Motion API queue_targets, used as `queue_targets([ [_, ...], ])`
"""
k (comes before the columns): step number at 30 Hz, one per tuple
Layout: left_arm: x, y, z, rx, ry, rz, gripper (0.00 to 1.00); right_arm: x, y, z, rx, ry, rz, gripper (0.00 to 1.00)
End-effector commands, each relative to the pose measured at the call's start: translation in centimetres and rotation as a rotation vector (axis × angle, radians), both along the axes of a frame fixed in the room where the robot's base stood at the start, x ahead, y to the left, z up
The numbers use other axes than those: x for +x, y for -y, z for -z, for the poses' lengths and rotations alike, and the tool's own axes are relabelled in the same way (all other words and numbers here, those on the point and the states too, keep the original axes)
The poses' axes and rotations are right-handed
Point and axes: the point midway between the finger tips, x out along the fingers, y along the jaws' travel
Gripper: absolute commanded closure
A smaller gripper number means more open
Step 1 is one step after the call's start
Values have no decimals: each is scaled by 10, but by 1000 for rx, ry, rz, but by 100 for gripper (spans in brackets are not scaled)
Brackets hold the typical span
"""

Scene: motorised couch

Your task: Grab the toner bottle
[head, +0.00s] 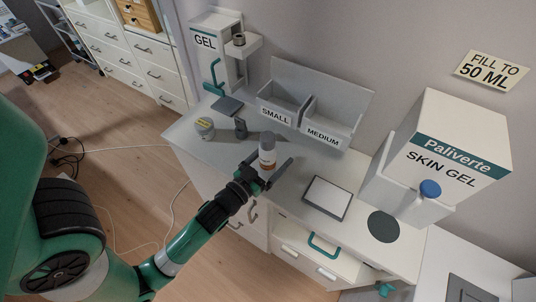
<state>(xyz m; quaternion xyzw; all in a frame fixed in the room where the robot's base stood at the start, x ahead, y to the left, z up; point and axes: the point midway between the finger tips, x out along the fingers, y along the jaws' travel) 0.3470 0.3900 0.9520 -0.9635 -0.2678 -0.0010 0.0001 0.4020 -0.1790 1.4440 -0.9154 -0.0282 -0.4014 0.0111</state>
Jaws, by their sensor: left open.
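A small upright bottle (267,147) with a pale body and a brownish band stands near the front edge of the grey counter; it looks like the toner bottle, but I cannot read its label. My left gripper (266,170) is open at the bottle, with one dark finger to its left and the other to its right. The bottle's lower part is partly hidden by the gripper, and I cannot tell whether either finger touches it. My right gripper is not in view.
A low jar (205,128) and a small dark object (240,128) stand left of the bottle. Behind are the gel dispenser (218,50) and the SMALL/MEDIUM bin (300,108). A white pad (327,197) and the Paliverte skin gel dispenser (445,150) are to the right.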

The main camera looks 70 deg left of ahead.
Motion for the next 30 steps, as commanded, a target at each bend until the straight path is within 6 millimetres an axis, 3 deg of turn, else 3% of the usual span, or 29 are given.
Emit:
queue_targets([
  [8,5,-3,0,0,-1,1,8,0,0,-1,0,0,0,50],
  [23,5,-3,0,-1,-1,1,98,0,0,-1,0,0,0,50],
  [30,5,-3,0,0,0,1,100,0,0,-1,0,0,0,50],
])
